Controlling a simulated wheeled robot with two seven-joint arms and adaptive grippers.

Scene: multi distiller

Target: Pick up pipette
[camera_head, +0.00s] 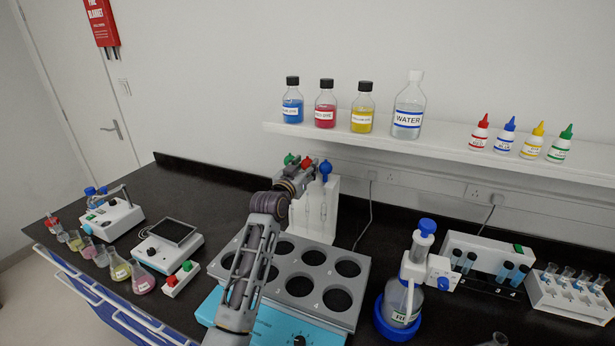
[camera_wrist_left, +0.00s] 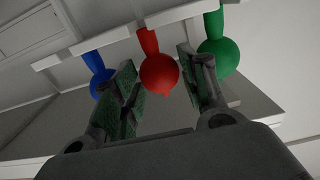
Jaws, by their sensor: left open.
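Several pipettes with coloured bulbs stand in a white rack (camera_head: 327,190) at the back of the bench. The blue bulb (camera_head: 325,168) stands right of my left gripper, and the red bulb (camera_head: 308,163) and green bulb (camera_head: 289,159) show at it, partly covered. My left gripper (camera_head: 299,171) is at the rack. In the left wrist view its open fingers (camera_wrist_left: 160,88) have the red bulb (camera_wrist_left: 158,72) between them, with no clear contact. The blue bulb (camera_wrist_left: 96,72) is outside the left finger, the green bulb (camera_wrist_left: 219,45) outside the right. My right gripper is not in view.
A block with round wells (camera_head: 320,259) on a blue heater (camera_head: 270,322) lies under my left arm. A bottle dispenser (camera_head: 402,290) stands to its right. A shelf (camera_head: 430,143) with bottles is above and behind. Flasks and small devices fill the left side.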

